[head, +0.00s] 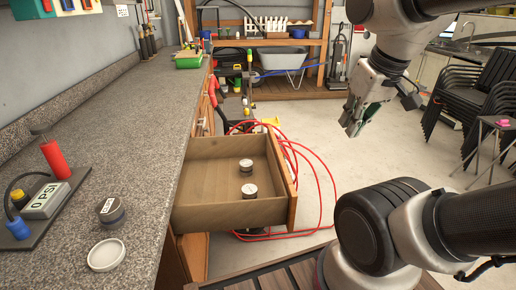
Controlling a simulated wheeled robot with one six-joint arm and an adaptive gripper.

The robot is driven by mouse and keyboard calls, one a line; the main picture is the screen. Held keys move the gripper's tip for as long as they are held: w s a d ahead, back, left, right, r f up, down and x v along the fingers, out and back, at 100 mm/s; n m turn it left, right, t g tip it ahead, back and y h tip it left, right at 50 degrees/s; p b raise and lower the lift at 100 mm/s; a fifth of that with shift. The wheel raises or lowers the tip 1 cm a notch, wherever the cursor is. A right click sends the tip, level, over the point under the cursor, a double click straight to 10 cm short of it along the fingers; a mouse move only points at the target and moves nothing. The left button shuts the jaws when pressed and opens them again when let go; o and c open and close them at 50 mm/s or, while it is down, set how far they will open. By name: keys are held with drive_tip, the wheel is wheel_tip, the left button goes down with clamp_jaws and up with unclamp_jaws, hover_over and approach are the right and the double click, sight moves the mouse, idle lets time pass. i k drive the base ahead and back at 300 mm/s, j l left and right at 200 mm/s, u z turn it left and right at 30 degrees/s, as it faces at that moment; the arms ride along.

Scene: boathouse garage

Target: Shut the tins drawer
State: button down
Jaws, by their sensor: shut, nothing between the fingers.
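The tins drawer (218,212) is a wooden drawer pulled out to the right from under the grey counter. Two small round tins with pale lids, a far tin (246,166) and a near tin (249,191), stand upright on its floor. The drawer's front panel (291,180) faces right, partly seen along its top edge. My gripper (360,124) is shut and empty. It appears in the air to the right of the drawer front and higher in the picture, apart from it.
The counter (150,130) runs along the left, with a dark tin (110,211), a white lid (106,255) and a gauge (47,202) on it. A red hose (331,190) loops on the floor beside the drawer. Stacked chairs (478,95) stand right; the middle floor is open.

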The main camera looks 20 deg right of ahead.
sight(208, 198)
drive_tip(key=l+u, duration=0.2)
drive_tip(key=l, duration=0.45)
drive_tip(key=k+l+u, duration=0.2)
drive_tip(key=l, duration=0.4)
drive_tip(key=l+u, duration=0.2)
drive_tip(key=l, duration=0.45)
drive_tip(key=j+u, duration=0.1)
drive_tip(key=j, duration=0.85)
